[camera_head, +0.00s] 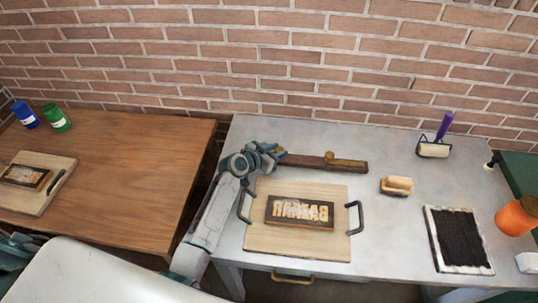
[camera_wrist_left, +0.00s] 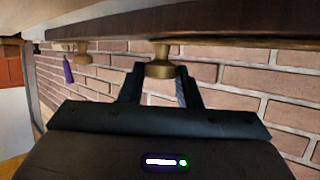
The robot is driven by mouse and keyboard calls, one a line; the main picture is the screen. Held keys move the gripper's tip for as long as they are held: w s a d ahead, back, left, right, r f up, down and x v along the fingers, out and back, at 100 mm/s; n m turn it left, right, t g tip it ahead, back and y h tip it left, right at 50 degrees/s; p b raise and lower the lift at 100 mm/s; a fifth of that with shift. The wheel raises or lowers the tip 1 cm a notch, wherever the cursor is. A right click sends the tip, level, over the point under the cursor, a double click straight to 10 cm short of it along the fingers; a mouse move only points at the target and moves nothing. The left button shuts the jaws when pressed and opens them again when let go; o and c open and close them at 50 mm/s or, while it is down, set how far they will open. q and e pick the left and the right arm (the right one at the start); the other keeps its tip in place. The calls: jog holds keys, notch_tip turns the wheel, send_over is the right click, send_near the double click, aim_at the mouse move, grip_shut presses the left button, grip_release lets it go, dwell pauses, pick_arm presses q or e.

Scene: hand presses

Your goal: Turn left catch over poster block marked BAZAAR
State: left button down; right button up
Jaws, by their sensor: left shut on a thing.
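The poster block (camera_head: 299,212) lies on a pale wooden board (camera_head: 300,247) with dark handles on the white table. Its raised letters look mirrored and fit BAZAAR. Behind the board runs a dark wooden bar (camera_head: 310,162). My left gripper (camera_head: 274,153) is at the bar's left end and hides the left catch in the head view. In the left wrist view, my left gripper (camera_wrist_left: 158,85) is shut on the left catch's brass knob (camera_wrist_left: 160,64), with a finger on each side. The right brass catch (camera_head: 345,162) lies along the bar. My right gripper is not in view.
A roller with a purple handle (camera_head: 445,125), a wooden-topped block (camera_head: 396,186), a black inked slab (camera_head: 460,238) and an orange container (camera_head: 518,215) stand to the right. A brown table (camera_head: 130,170) with another block board is at left. A brick wall (camera_head: 270,60) closes the back.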

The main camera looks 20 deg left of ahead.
pick_arm(q)
jog(key=shift+d, duration=0.2)
jog(key=shift+a, duration=0.2)
jog(key=c, duration=1.4)
grip_release()
jog(key=o, duration=0.3)
jog(key=shift+o, duration=0.2)
jog(key=shift+s+a, duration=0.2)
jog(key=shift+s, duration=0.1)
jog(key=b+v, duration=0.3)
jog(key=v, duration=0.7)
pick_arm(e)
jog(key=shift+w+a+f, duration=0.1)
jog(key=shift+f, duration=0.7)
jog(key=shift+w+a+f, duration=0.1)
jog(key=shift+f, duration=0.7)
